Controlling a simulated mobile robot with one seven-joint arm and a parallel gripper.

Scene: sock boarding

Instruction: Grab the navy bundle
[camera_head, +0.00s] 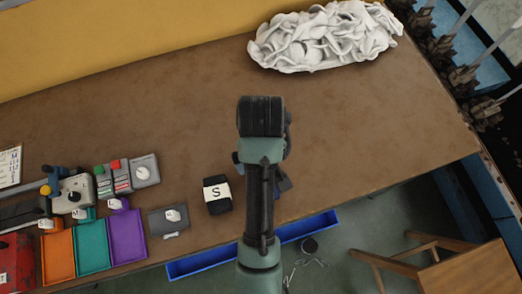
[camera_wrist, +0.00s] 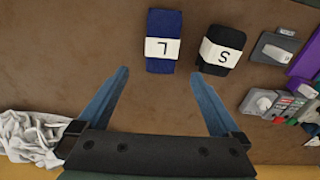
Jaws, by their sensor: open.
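The navy bundle (camera_wrist: 164,24) lies on the brown table in the wrist view, with a white band marked L around it. My gripper (camera_wrist: 159,73) is open and empty, its two blue-grey fingers spread wide. The bundle's near end shows between the fingertips, and most of it is beyond them. I cannot tell how high the fingers are above the table. The right fingertip shows close to the black bundle (camera_wrist: 226,38), whose white band is marked S. In the head view my arm hides the fingers and most of the navy bundle; the black bundle (camera_head: 217,181) shows left of the arm.
A white cloth heap (camera_head: 326,36) lies at the back right. Orange, teal and purple trays (camera_head: 126,236) and a switch box (camera_head: 128,175) stand at the left. A blue trough (camera_head: 215,262) runs along the front edge. The table right of my arm is clear.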

